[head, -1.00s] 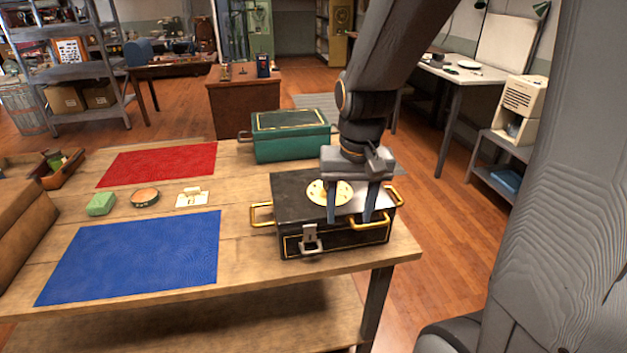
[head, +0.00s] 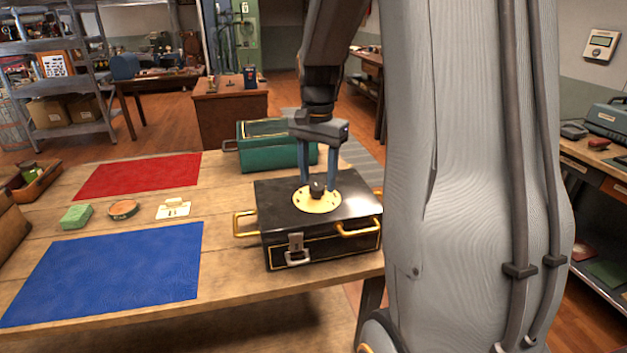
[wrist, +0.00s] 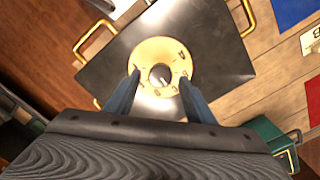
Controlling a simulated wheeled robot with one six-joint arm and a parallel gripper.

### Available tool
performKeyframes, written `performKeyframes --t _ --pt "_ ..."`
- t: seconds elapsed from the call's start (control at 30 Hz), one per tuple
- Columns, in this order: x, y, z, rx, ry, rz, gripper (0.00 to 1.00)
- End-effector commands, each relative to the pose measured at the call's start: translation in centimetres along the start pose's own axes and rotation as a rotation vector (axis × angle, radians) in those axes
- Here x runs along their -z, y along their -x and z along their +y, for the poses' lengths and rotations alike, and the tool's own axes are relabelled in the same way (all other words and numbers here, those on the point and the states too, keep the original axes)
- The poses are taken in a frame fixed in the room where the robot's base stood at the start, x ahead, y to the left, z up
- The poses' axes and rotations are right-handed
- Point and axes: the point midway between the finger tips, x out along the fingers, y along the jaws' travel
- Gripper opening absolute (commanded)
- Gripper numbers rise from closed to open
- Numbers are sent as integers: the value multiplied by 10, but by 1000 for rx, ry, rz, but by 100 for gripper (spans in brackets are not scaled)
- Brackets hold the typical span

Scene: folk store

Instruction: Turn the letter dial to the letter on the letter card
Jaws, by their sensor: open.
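The letter dial (head: 308,207) is a round cream plate with a dark central knob (head: 317,187), on the lid of a black box (head: 352,190). In the wrist view the dial (wrist: 146,56) carries small dark letters around its rim, too small to read surely. My gripper (head: 318,184) points down over the dial, its blue fingers open on either side of the knob (wrist: 160,76). I cannot tell whether they touch it. The letter card (head: 173,208) lies on the table to the left; in the wrist view it (wrist: 309,40) is cut off at the right edge and its letter is unclear.
The black box has brass handles (head: 244,224) and a front latch (head: 296,249). A green box (head: 262,158) stands behind it. A blue mat (head: 110,270), red mat (head: 140,175), green block (head: 76,216) and round tin (head: 123,209) lie to the left on the table.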

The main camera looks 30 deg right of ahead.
Motion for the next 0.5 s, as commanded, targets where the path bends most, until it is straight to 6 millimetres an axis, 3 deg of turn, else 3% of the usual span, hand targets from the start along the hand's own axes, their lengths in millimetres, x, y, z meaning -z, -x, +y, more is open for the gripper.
performKeyframes --t 0.13,0.43,0.5 --pt "-1 -12 -1 -1 3 0 49" --pt "-1 -14 -1 0 3 0 49" --pt "-1 -14 -1 0 3 0 39"
